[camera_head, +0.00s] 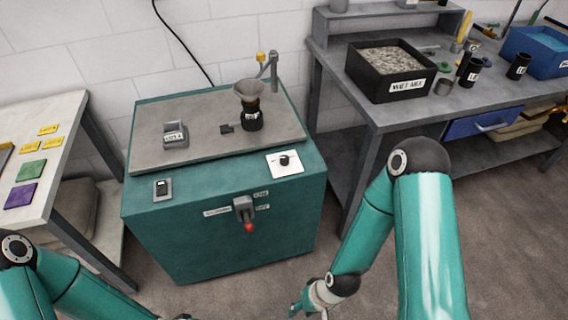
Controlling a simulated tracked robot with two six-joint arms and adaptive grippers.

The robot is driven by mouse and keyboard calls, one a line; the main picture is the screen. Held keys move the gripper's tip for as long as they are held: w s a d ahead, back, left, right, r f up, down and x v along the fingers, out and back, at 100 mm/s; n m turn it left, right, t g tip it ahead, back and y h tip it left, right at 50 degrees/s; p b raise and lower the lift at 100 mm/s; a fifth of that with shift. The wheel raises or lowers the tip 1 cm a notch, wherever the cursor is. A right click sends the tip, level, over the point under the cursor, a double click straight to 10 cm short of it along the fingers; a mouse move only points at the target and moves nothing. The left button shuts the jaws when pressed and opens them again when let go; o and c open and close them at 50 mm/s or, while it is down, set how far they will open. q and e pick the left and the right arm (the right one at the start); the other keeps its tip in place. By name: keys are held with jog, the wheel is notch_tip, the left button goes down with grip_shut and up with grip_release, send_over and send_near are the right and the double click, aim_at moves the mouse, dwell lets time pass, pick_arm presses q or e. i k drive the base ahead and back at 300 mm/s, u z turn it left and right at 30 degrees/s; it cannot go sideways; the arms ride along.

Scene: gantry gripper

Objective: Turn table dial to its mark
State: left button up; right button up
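The table dial is a small black knob (285,161) on a white square plate, on the front right of the teal cabinet's top (308,170). The knob is small, and I cannot read how it sits against its mark. My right arm comes in from the lower right, and its gripper (306,306) is low at the bottom edge, in front of the cabinet and well below the dial, apart from it. Its fingers are too small and cut off to tell open from shut. My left arm leaves the picture at the bottom left, and its gripper is out of view.
The cabinet's front has a red-tipped lever (245,212). On top are a grey plate (190,110), a funnel over a black jar (250,105), a grey block (175,135) and a switch (162,189). A bench with a black bin (392,85) stands right, a pale table (60,125) left.

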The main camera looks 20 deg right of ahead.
aim_at(285, 159)
jog(key=z, duration=0.4)
jog(key=i, duration=0.95)
jog(key=u, duration=0.35)
